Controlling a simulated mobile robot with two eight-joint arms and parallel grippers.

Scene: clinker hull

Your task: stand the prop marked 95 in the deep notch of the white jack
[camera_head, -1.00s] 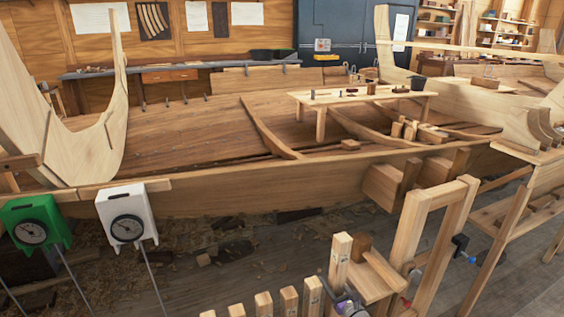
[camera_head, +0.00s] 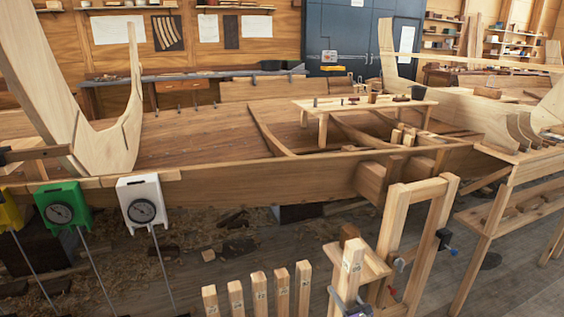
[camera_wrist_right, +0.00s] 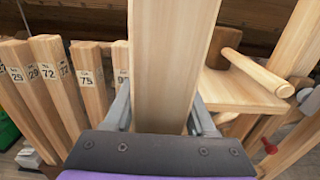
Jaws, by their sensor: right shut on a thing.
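The white jack (camera_head: 141,205) hangs at the hull's near edge, left in the head view, with a round dial on its front. Its notch cannot be made out. My right gripper (camera_head: 350,304) is shut on an upright wooden prop (camera_head: 351,262), low in the head view and right of the jack. The prop's label is too small to read. In the right wrist view the prop (camera_wrist_right: 172,65) stands between the two fingers, and no number shows on that face. My left gripper is not in view.
A row of several numbered props (camera_head: 259,292) stands left of the held one; one reads 75 (camera_wrist_right: 90,85). A wooden frame (camera_head: 394,235) stands close on the right. Green (camera_head: 62,208) and yellow (camera_head: 9,210) jacks stand left of the white one.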

